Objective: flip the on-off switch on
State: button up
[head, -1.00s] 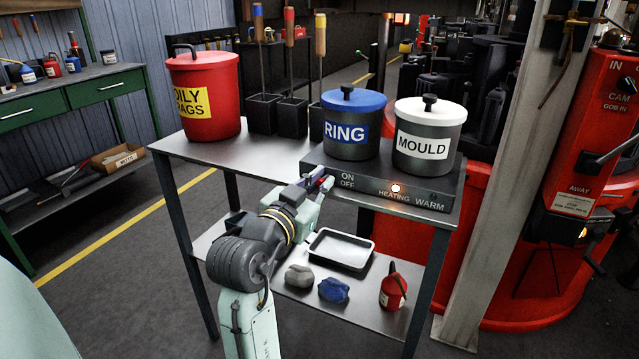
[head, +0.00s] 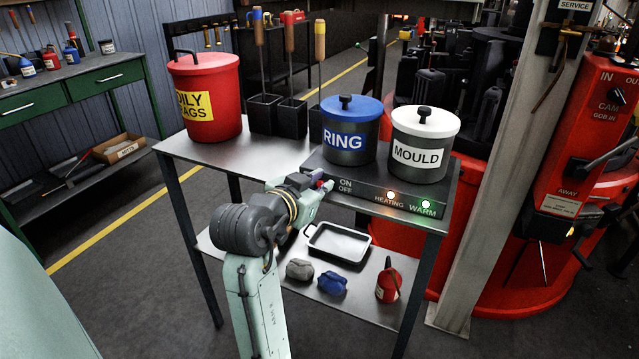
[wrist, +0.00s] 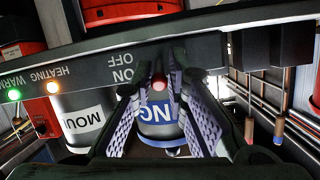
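The on-off switch is on the left part of the dark heater box's front (head: 372,195), by the ON and OFF labels. Its red-tipped lever (wrist: 159,82) shows in the wrist view between the two fingers. My gripper (head: 322,182) is at this switch, its patterned fingers partly apart on either side of the lever, with a gap seeming to show. In the head view the gripper covers most of the switch, and I cannot tell which way the lever stands. The HEATING lamp (head: 390,195) glows orange and the WARM lamp (head: 426,205) glows green.
The blue-lidded RING pot (head: 347,143) and white-lidded MOULD pot (head: 420,156) stand on the box. A red OILY RAGS bin (head: 208,88) and dark tool holders (head: 292,118) stand on the table. A tray (head: 338,242) lies on the shelf below. A post (head: 497,170) stands at right.

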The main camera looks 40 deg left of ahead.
jog(key=o, duration=0.3)
jog(key=v, duration=1.2)
dwell(0.4)
